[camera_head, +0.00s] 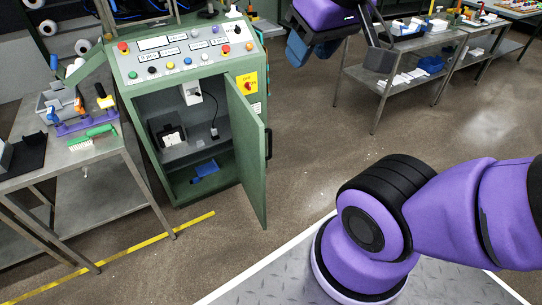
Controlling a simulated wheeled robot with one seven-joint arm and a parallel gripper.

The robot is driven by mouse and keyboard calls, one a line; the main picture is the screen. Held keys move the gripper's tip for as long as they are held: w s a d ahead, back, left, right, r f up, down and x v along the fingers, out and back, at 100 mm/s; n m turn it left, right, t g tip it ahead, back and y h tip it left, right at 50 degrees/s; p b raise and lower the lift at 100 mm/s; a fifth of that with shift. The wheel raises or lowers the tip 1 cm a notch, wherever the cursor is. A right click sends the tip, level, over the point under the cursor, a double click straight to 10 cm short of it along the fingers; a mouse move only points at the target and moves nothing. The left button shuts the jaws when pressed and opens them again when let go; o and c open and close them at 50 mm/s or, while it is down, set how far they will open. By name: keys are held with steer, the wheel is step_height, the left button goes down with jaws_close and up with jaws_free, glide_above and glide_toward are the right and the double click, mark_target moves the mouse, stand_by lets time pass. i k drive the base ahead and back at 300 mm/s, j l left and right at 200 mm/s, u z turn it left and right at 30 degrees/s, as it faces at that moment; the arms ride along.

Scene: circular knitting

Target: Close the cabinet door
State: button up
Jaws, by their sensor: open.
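The green cabinet (140,120) stands left of centre, with a sloped control panel of buttons on top. Its door (246,150) is hinged on the right side and stands wide open, swung out toward me. A dark handle (268,143) is on the door's right-hand face. My gripper (337,55) is at the top of the view, up and to the right of the door, apart from it. Its jaws are spread and nothing shows between them. The wrist is cut off by the top edge.
A metal table (60,165) with tools stands close at the left of the cabinet. Another metal table (395,85) stands at the upper right. The floor (310,145) between door and right table is clear. Inside the cabinet are shelves and small items.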

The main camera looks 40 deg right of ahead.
mark_target(248, 130)
steer(key=k+l, duration=0.2)
steer(key=l, duration=0.25)
steer(key=k+l+u, duration=0.15)
steer(key=l, duration=0.3)
steer(key=k+l, duration=0.25)
steer(key=l, duration=0.15)
steer(key=k+l+u, duration=0.1)
steer(key=l, duration=0.35)
steer(key=k+l, duration=0.35)
steer(key=i+l+u, duration=0.3)
steer(key=i+l, duration=0.4)
steer(key=i+l+u, duration=0.3)
steer(key=i+l, duration=0.55)
steer(key=l, duration=0.1)
